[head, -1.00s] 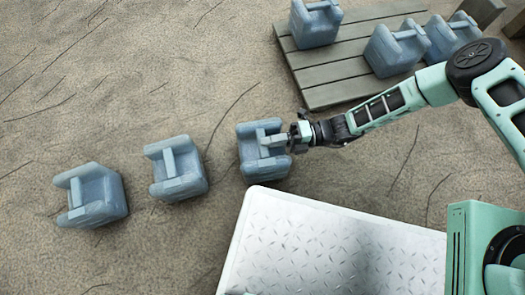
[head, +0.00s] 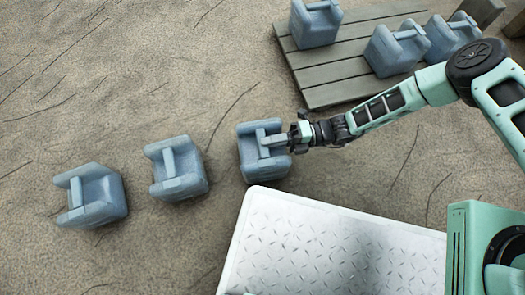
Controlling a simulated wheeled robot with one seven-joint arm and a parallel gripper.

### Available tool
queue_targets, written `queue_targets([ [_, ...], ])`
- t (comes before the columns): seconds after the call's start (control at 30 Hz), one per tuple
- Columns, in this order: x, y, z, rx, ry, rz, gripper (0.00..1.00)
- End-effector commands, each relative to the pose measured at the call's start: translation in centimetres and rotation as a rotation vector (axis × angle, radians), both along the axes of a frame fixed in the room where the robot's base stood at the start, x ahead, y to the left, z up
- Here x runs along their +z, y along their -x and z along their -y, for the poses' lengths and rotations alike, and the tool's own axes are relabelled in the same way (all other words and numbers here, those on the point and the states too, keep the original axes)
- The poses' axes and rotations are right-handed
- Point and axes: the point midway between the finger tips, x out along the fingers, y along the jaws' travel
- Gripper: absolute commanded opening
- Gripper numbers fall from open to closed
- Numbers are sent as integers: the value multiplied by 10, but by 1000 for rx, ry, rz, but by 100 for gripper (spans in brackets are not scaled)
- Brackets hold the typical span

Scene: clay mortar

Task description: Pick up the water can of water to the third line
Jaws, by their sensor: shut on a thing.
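A blue-grey water can (head: 262,165) stands on the sandy ground at the middle of the head view. My gripper (head: 280,138) reaches in from the right and is shut on this can at its top handle. The can looks upright, and I cannot tell whether its base is off the ground. A second water can (head: 177,172) stands to its left, and a third water can (head: 92,195) stands farther left. More water cans stand at the upper right: one (head: 315,24), another (head: 394,50) and one beside it (head: 448,38). The fingertips are partly hidden at the handle.
A slatted wooden pallet (head: 330,78) lies at the upper right under several cans. My white textured deck (head: 320,245) fills the lower middle, close below the held can. Wooden blocks (head: 483,12) stand at the top right corner. The ground at the left is free and cracked.

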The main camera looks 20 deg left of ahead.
Motion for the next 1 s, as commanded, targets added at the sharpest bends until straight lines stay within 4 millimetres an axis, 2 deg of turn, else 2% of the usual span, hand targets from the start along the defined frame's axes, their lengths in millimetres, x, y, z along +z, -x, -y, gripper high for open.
queue_targets([
  [0.47,10,-1,-1,0,-13,-4,0],
  [0.67,33,0,-2,0,-15,-4,0],
  [1.0,84,0,-2,1,-15,-4,0],
])
